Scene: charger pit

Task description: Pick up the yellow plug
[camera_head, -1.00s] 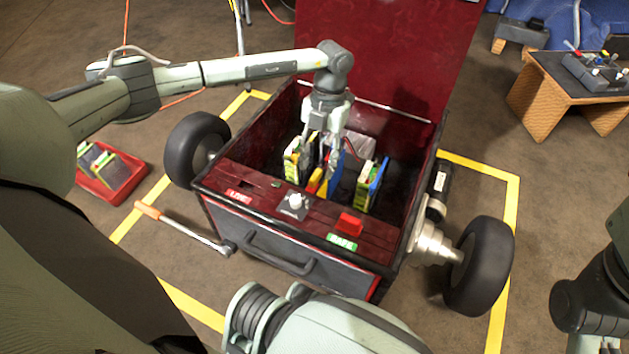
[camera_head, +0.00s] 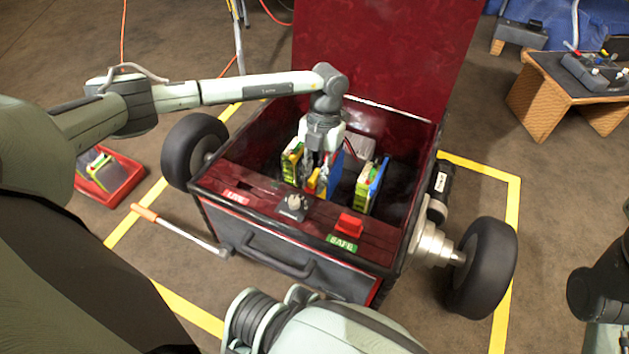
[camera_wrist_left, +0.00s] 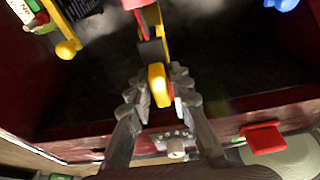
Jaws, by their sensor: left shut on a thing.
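The yellow plug (camera_wrist_left: 158,85) is upright between the fingertips of my left gripper (camera_wrist_left: 158,92) in the left wrist view. The fingers are shut on it, and a red part shows beside it. In the head view the plug (camera_head: 313,181) is a small yellow piece inside the open dark red box, just behind its front panel. My left gripper (camera_head: 318,166) reaches down over it from above and partly hides it. I cannot tell whether the plug is seated or free.
Green-yellow and blue battery packs (camera_head: 367,187) stand inside the box (camera_head: 214,188), close to the gripper. The front panel carries a knob (camera_head: 293,203) and a red switch (camera_head: 349,224). Another yellow-tipped lead (camera_wrist_left: 67,48) shows in the wrist view. A red tray (camera_head: 119,184) lies left.

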